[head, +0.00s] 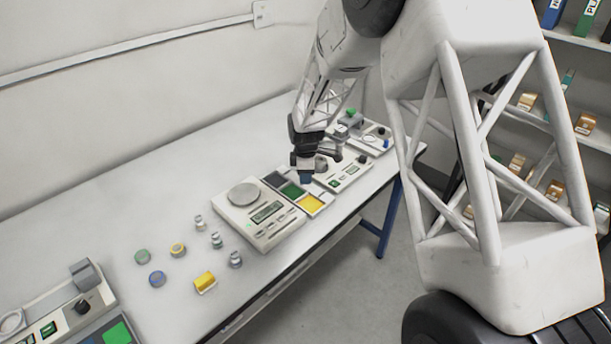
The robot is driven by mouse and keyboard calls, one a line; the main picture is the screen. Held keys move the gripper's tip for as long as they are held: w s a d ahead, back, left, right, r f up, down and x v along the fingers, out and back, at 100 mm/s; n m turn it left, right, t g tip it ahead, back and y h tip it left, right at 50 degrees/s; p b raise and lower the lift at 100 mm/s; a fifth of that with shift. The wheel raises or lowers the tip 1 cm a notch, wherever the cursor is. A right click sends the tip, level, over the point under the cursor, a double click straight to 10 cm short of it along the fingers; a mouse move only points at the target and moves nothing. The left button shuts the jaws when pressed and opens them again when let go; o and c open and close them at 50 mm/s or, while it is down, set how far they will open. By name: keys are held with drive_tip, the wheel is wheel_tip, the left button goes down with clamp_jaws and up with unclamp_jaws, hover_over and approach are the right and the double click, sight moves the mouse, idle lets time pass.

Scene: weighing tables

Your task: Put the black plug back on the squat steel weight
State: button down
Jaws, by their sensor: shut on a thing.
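My gripper (305,168) is over the far end of the table, just above and behind a tray with coloured compartments. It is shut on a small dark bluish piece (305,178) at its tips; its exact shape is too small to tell. Several small steel weights stand left of the near scale, among them one at the back (199,222), a middle one (216,240) and a front one (235,260). I cannot tell surely which is the squat one. A black plug is not clearly distinguishable; my gripper hides part of the area under it.
The near scale (282,224) with a round pan stands beside the coloured tray (327,198). A second instrument (352,172) stands behind. The table's back left is clear.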

drive_tip(key=w+d+r, duration=0.5)
drive_tip(key=w+r, duration=0.2)
drive_tip(key=w, duration=0.4)
drive_tip(key=shift+d+r, duration=0.25)
drive_tip(key=shift+r, duration=0.15)
drive_tip(key=shift+f, duration=0.2)
drive_tip(key=shift+f, duration=3)
drive_tip(key=shift+f, duration=0.15)
idle(0.6)
drive_tip(key=shift+c, duration=2.2)
unclamp_jaws()
